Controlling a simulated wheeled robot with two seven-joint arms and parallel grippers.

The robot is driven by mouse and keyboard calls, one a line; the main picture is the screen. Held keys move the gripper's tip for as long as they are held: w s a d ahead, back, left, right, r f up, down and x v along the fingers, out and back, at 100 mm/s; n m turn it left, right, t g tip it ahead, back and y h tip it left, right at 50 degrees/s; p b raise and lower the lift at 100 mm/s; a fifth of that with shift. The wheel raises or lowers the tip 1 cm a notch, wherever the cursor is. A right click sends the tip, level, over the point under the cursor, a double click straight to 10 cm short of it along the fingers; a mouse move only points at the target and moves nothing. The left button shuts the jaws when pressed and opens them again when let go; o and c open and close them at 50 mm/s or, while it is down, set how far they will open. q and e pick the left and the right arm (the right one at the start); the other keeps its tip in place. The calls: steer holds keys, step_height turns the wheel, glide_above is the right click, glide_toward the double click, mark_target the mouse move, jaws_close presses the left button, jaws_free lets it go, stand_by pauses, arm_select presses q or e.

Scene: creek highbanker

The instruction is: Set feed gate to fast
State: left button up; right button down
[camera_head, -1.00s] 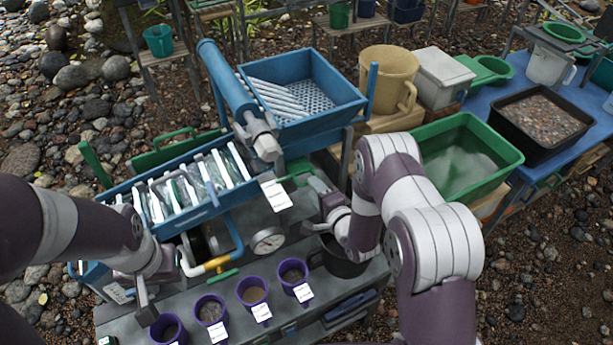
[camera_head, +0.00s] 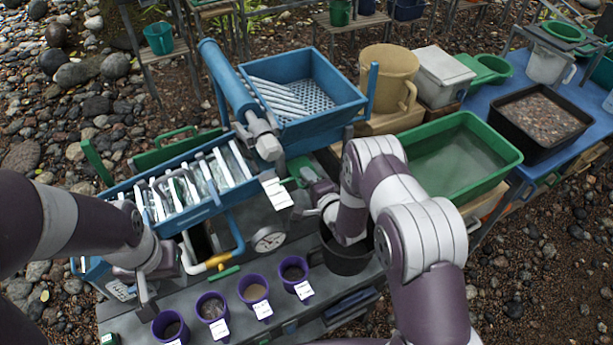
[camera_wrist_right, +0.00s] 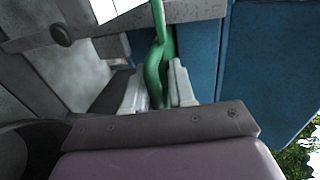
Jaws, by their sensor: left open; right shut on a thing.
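The feed gate's green handle (camera_wrist_right: 156,65) stands in the right wrist view, in front of blue metal. My right gripper (camera_wrist_right: 160,88) is shut on it, with a pale finger on each side. In the head view the green handle (camera_head: 293,172) shows only in part, below the blue hopper (camera_head: 318,112) and beside a white label (camera_head: 277,193); the label's writing is too small to read. My right arm hides much of the handle. My left gripper (camera_head: 148,298) is open and empty, low at the left near the purple cups.
A blue sluice (camera_head: 212,207) with white riffles runs left of the hopper. A round gauge (camera_head: 268,239), several purple cups (camera_head: 254,291) and a black bucket (camera_head: 345,263) are on the grey bench. A green tub (camera_head: 455,160) of water stands to the right.

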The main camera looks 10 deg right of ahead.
steer(key=s+d+f, duration=0.1)
steer(key=s, duration=0.5)
steer(key=shift+s+d+p, duration=0.2)
steer(key=shift+d+p, duration=0.1)
steer(key=shift+p, duration=0.1)
steer(key=c, duration=1.2)
jaws_free()
steer(key=shift+o, duration=0.2)
steer(key=shift+d+r, duration=0.1)
steer(key=shift+w+r, duration=0.1)
steer(key=shift+r, duration=0.05)
steer(key=b+v, duration=0.2)
steer(key=v, duration=1)
steer(key=shift+s, duration=0.35)
steer(key=shift+r, duration=0.1)
